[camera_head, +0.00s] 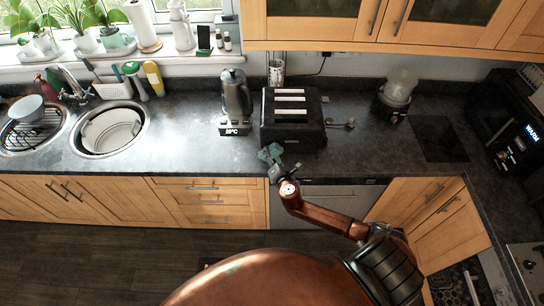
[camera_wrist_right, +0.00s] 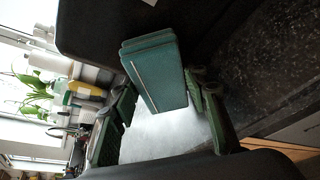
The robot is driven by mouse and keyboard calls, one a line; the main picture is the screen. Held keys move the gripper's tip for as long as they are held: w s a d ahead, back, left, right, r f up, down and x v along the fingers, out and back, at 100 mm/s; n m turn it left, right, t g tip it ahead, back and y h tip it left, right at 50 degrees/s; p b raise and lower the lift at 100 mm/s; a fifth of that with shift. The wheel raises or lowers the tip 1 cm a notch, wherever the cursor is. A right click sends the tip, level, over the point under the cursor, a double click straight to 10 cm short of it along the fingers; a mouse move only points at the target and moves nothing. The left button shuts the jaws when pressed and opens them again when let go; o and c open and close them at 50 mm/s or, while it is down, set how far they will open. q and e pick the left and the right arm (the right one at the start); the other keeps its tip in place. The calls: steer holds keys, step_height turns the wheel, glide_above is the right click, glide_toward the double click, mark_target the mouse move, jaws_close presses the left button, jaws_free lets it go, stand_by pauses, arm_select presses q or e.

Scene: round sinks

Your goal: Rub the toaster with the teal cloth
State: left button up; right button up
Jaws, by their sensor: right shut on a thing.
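The black toaster (camera_head: 292,138), with pale strips along its top, stands on the dark counter below the upper cupboards. The teal cloth (camera_head: 266,153) is at the toaster's front left corner, near the counter's front edge. My right gripper (camera_head: 275,165) is shut on the cloth, just in front of the toaster. In the right wrist view the cloth (camera_wrist_right: 155,70) is a folded teal block between the two fingers (camera_wrist_right: 162,88). The dark toaster body (camera_wrist_right: 90,30) is close behind it there; whether they touch I cannot tell. My left gripper is not in view.
A kettle (camera_head: 236,95) stands left of the toaster, and a lever-like metal part (camera_head: 342,124) sticks out at its right. A clear-topped appliance (camera_head: 397,92) stands further right. Two round sinks (camera_head: 112,130) are at the left. Counter between sinks and kettle is clear.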

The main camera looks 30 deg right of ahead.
mark_target(281, 153)
steer(key=shift+w+d, duration=0.2)
steer(key=shift+w, duration=0.05)
steer(key=shift+s+d, duration=0.55)
steer(key=shift+d, duration=0.3)
steer(key=shift+s+d, duration=0.55)
steer(key=shift+d, duration=0.25)
steer(key=shift+w, duration=0.1)
steer(key=shift+w+a+r, duration=0.1)
steer(key=shift+w+a, duration=0.5)
steer(key=shift+a, duration=0.2)
steer(key=shift+w+a+r, duration=0.1)
steer(key=shift+w+a, duration=0.5)
steer(key=shift+a, duration=0.15)
